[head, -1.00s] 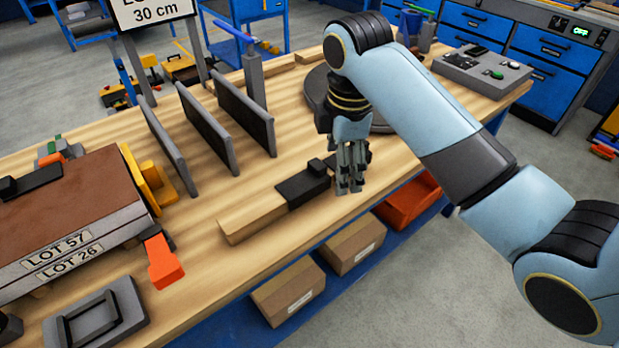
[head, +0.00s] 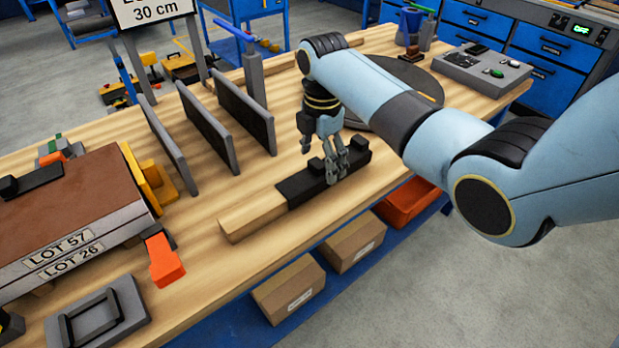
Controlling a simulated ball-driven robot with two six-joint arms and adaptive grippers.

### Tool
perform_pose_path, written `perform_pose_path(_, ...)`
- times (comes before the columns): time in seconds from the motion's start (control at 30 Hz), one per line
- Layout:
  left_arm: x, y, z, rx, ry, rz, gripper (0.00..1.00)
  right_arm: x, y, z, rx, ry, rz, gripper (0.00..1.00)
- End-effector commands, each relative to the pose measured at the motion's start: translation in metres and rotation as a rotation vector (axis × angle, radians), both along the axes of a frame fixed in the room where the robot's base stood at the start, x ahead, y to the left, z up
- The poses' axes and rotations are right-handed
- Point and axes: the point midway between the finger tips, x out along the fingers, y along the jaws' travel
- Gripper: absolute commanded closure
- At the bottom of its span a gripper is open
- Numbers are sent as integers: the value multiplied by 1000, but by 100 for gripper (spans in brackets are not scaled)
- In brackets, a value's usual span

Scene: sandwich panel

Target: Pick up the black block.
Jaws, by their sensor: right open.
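A long black block (head: 297,188) with small raised knobs on top lies on the wooden bench, in line with a pale wooden bar (head: 250,216) at its left end. My right gripper (head: 336,172) is open and empty. It points down over the middle of the black block, and its fingers hide part of it. I cannot tell whether the fingertips touch the block. My left gripper is not in view.
A brown-topped panel (head: 70,205) with lot labels, yellow and orange clamps lies at left. Several upright grey dividers (head: 245,115) stand behind the block. A dark round disc (head: 400,75) is at the back right. Bare bench (head: 200,235) lies left of the bar.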

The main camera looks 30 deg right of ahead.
Motion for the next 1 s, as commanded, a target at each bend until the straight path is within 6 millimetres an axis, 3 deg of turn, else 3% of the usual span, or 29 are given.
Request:
perform_pose_path(0.1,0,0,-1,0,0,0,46,-1,1,-14,1,2,1,20)
perform_pose_path(0.37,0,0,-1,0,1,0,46,-1,0,-17,0,0,1,20)
perform_pose_path(0.83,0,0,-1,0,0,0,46,-1,0,-17,0,0,0,82)
perform_pose_path(1.0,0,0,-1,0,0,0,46,-1,0,-17,0,0,0,82)
